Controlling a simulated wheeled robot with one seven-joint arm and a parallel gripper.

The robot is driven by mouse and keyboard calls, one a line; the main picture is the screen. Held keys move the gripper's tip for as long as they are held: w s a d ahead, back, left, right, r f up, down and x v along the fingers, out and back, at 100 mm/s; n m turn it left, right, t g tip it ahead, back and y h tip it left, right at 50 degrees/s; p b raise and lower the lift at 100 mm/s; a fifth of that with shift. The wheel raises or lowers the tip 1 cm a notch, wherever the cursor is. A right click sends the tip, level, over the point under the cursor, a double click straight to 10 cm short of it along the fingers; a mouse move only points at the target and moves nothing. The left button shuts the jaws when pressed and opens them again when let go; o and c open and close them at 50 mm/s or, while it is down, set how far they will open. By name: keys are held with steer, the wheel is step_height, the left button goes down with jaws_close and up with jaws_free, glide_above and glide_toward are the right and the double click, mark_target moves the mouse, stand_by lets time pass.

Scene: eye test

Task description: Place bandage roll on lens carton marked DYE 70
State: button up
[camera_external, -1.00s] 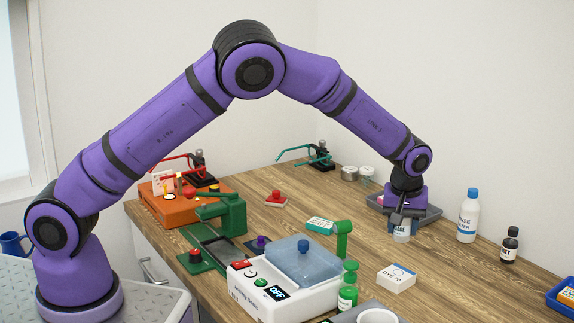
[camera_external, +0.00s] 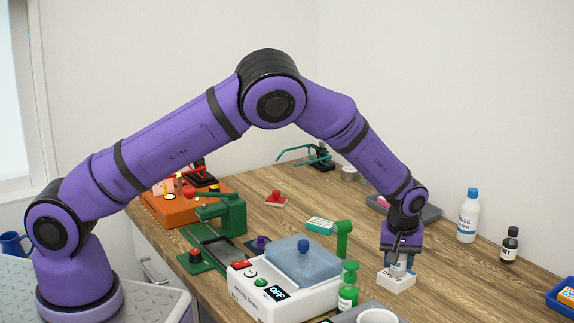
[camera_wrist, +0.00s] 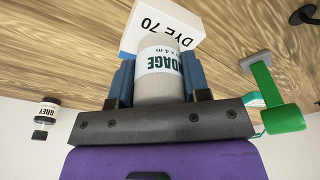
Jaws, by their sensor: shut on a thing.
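The bandage roll (camera_wrist: 158,88) is a pale grey cylinder with a white label reading "DAGE" in the wrist view. My gripper (camera_wrist: 160,76) is shut on it, one blue-padded finger on each side. The white lens carton marked DYE 70 (camera_wrist: 155,27) lies just beyond the roll's far end. In the external view my gripper (camera_external: 399,258) points down over the carton (camera_external: 399,284), the roll between its fingers. The roll is mostly hidden there, and I cannot tell whether it touches the carton's top.
A white device with an OFF display (camera_external: 290,293) and a green bottle (camera_external: 348,290) stand left of the carton. A white blue-capped bottle (camera_external: 467,218) and a dark bottle (camera_external: 509,245) stand to the right. A grey tray (camera_external: 425,212) lies behind.

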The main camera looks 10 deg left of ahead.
steer(key=o, duration=0.9)
steer(key=shift+f, duration=0.1)
steer(key=r, duration=0.4)
steer(key=s+r, duration=0.1)
steer(key=r, duration=0.7)
steer(key=shift+s+a+r, duration=0.1)
steer(key=shift+s+r, duration=0.05)
steer(key=shift+s, duration=0.2)
steer(key=w+a+r+h, duration=0.1)
steer(key=w+a+r, duration=0.4)
steer(key=a+r, duration=0.3)
steer(key=w+a+r, duration=0.6)
steer(key=a, duration=0.4)
steer(key=a+r+h, duration=0.1)
steer(key=a+r, duration=0.3)
steer(key=a, duration=0.5)
steer(key=a+r, duration=0.4)
steer(key=a, duration=0.4)
steer(key=s+a+r+t, duration=0.15)
steer(key=s+a, duration=0.25)
steer(key=a, duration=0.5)
steer(key=s+a+r, duration=0.3)
steer(key=s+a, duration=0.1)
steer(key=a, duration=0.5)
steer(key=s+a+f+t+y, duration=0.1)
steer(key=s+a+t+y, duration=0.1)
steer(key=s+a, duration=0.8)
steer(key=s, duration=0.3)
steer(key=shift+s+a+f, duration=0.35)
steer(key=shift+s+f, duration=0.05)
